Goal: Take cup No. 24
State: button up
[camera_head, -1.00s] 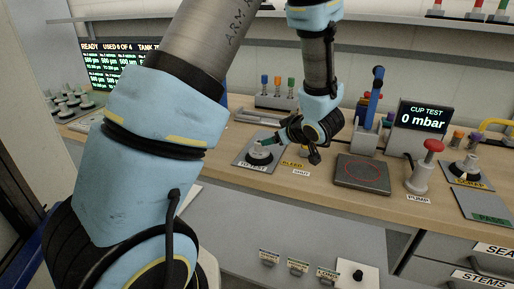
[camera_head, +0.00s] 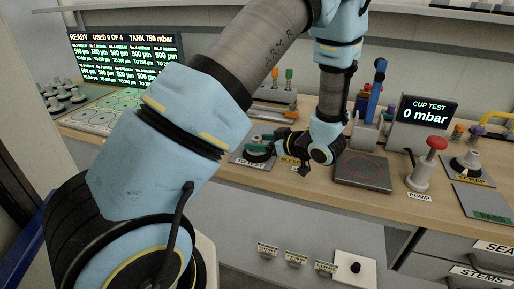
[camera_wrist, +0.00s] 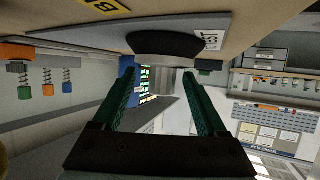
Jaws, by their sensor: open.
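A suction cup with a black lip and grey metal stem (camera_wrist: 158,68) stands on the TO TEST plate (camera_head: 241,161). In the head view only its dark lip (camera_head: 257,156) shows clearly, below my gripper's fingers. No number is readable on it. My gripper (camera_head: 262,142) is open and low over the plate, pointing left. In the wrist view, its two green fingers (camera_wrist: 163,78) reach toward the cup, with the stem between their tips and a gap to each side. Whether a finger touches the stem is unclear.
A square pad with a red ring (camera_head: 362,170) lies right of my gripper, then the red-knobbed pump (camera_head: 421,172). Another cup (camera_head: 466,163) stands on the scrap plate. Several cups (camera_head: 66,98) stand at far left beside a pale tray (camera_head: 103,110). The display reads 0 mbar.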

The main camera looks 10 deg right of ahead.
jog(key=p+x, duration=0.1)
jog(key=x, duration=0.3)
jog(key=shift+a, duration=0.15)
jog(key=shift+c, duration=0.3)
jog(key=shift+s+f, duration=0.1)
jog(key=shift+s, duration=0.05)
grip_shut()
